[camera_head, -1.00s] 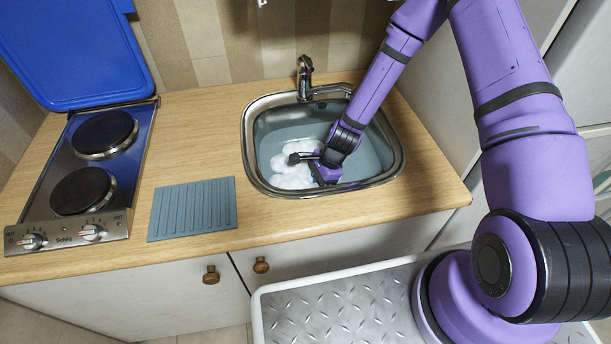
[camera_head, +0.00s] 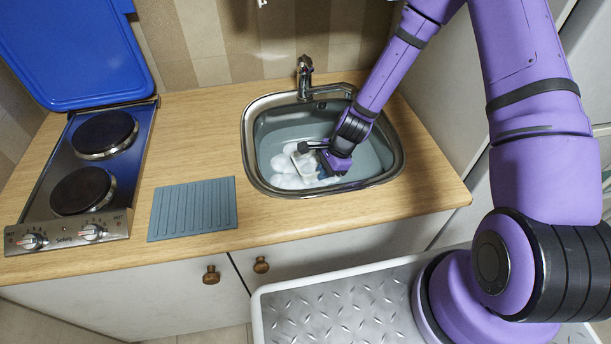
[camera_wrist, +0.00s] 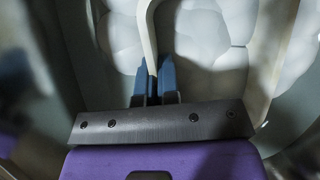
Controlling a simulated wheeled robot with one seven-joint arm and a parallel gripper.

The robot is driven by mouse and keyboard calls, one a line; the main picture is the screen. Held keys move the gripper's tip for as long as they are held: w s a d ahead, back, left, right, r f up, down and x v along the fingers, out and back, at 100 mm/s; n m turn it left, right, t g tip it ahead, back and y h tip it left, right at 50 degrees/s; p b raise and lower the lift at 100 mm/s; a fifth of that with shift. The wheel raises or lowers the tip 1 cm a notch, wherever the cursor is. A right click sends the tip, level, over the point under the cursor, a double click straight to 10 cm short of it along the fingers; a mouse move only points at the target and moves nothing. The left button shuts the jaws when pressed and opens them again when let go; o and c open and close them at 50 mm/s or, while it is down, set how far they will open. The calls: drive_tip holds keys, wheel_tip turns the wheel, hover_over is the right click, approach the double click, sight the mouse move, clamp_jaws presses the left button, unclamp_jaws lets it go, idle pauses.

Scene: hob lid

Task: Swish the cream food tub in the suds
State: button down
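The cream food tub (camera_head: 304,162) is in the sink among the white suds (camera_head: 285,178), partly hidden by my gripper. My gripper (camera_head: 325,172) is low in the sink on the tub's right side. In the wrist view, its blue fingertips (camera_wrist: 154,82) are shut on the thin cream wall of the tub (camera_wrist: 151,40), one finger on each side. White suds (camera_wrist: 203,45) show on both sides of that wall. How deep the tub sits in the water cannot be told.
The steel sink (camera_head: 249,150) holds grey-blue water, with a tap (camera_head: 305,75) at its back. A grey ribbed mat (camera_head: 192,208) lies on the wooden worktop to the left. Beyond it is a two-plate hob (camera_head: 75,170) with its blue lid (camera_head: 70,50) raised.

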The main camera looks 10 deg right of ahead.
wheel_tip(320, 180, up, 15)
drive_tip(key=shift+f, duration=0.2)
idle(0.8)
idle(0.5)
